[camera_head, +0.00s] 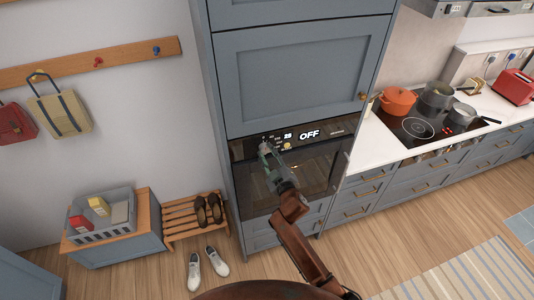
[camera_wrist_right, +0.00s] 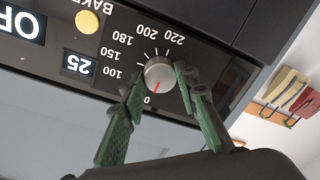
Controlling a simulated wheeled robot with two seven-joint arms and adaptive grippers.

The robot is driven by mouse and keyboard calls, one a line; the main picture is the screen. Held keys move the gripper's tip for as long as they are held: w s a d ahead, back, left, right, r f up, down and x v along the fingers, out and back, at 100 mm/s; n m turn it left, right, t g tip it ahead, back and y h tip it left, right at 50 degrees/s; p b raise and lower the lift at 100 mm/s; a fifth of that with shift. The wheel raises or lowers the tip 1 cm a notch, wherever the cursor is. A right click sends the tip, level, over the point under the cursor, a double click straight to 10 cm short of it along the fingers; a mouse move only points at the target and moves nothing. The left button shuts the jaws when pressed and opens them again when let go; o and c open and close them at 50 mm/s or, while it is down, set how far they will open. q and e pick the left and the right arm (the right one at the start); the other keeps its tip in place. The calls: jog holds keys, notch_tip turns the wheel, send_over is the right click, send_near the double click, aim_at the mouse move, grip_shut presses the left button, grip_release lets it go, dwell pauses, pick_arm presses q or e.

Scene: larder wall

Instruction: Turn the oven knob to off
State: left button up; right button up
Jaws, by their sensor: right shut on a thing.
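The oven (camera_head: 300,170) is built into a tall blue cabinet, its black panel showing "OFF" in large white letters and a small number display. In the right wrist view the oven knob (camera_wrist_right: 158,72) is round and silver, and the panel appears upside down. Its red mark points at or very near the printed 0. My right gripper (camera_wrist_right: 160,76) has its green fingers on either side of the knob, shut on it. In the head view my right gripper (camera_head: 265,150) is at the panel's left part and hides the knob. My left gripper is not in view.
A counter with a black hob (camera_head: 419,128), an orange pot (camera_head: 397,102) and a red toaster (camera_head: 514,87) stands at the right. A shoe rack (camera_head: 183,218) and a grey crate (camera_head: 103,235) on a low bench are at the left. White shoes (camera_head: 194,270) lie on the floor.

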dwell(0.3)
jog(key=o, duration=1.1)
jog(key=shift+o, duration=0.2)
jog(key=v, duration=1.2)
jog(key=shift+a, duration=0.1)
